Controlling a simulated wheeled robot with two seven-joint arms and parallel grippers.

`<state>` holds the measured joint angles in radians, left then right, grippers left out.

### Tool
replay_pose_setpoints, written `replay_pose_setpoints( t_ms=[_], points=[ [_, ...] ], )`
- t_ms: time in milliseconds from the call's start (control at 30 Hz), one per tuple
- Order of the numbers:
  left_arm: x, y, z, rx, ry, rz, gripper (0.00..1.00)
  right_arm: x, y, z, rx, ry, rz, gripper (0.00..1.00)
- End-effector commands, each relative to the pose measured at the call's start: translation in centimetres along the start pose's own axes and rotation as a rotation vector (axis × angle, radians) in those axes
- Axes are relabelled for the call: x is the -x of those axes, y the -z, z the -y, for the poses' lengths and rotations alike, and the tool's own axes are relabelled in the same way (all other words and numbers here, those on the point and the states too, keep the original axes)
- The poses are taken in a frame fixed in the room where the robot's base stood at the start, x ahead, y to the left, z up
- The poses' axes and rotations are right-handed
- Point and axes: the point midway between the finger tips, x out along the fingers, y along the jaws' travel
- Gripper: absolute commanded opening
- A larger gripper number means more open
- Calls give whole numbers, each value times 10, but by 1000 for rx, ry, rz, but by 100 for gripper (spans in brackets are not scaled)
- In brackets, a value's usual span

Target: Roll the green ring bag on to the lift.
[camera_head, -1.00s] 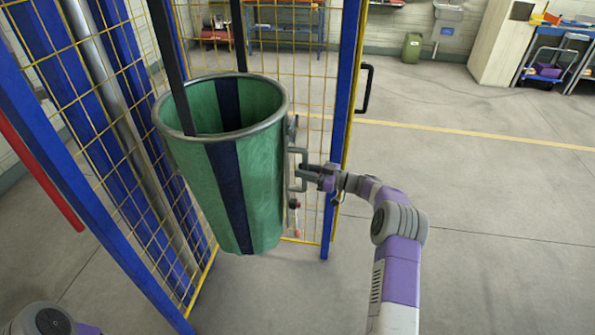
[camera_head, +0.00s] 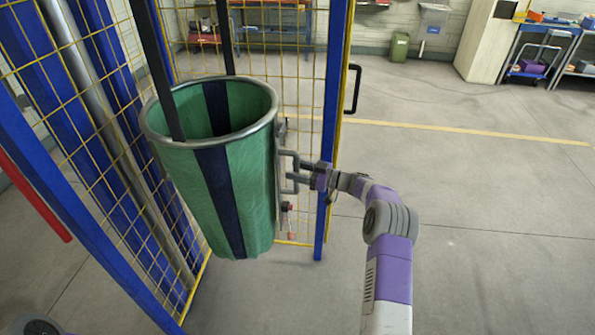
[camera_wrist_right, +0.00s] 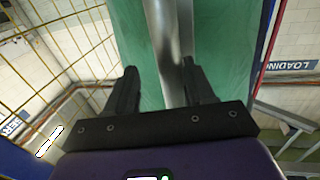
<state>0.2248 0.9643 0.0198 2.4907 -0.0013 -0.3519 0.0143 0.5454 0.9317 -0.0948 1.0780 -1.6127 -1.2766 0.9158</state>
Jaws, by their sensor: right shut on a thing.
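The green ring bag (camera_head: 252,200) hangs in the head view, a tall green sling bag with dark blue stripes and a grey metal rim ring. Dark straps rise from its rim. A grey handle (camera_head: 290,160) sticks out from its right side. My right gripper (camera_head: 304,171) is shut on this handle. In the right wrist view the grey bar (camera_wrist_right: 168,50) runs between the two dark fingers, with the green cloth behind it. The blue-framed cage with yellow mesh (camera_head: 150,235) around the bag looks like the lift; its floor is mostly hidden. My left gripper is out of view.
A blue post (camera_head: 332,120) and a black door handle (camera_head: 353,89) stand just right of the bag. A red bar (camera_head: 35,195) is at the left. Open concrete floor (camera_head: 480,200) lies to the right. A green bin (camera_head: 399,46) and workbenches are at the back.

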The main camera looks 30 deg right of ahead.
Motion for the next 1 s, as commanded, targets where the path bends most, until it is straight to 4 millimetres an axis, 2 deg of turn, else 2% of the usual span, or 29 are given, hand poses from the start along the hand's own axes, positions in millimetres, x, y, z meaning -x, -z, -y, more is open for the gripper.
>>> replay_pose_setpoints(
  t_ms=[167, 400, 533, 700, 1000],
  points=[
    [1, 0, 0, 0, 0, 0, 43, 15, 1, -2, 2, -8, 1, 46],
    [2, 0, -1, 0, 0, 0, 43, 56, 1, -2, 1, -9, 2, 46],
    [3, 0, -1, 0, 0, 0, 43, 71, 1, -1, 3, -6, 2, 46],
    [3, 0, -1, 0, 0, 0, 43, 77, 1, 0, 3, -2, 1, 46],
    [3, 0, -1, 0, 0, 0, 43, 76, 1, 1, 2, -1, 0, 46]
  ],
)
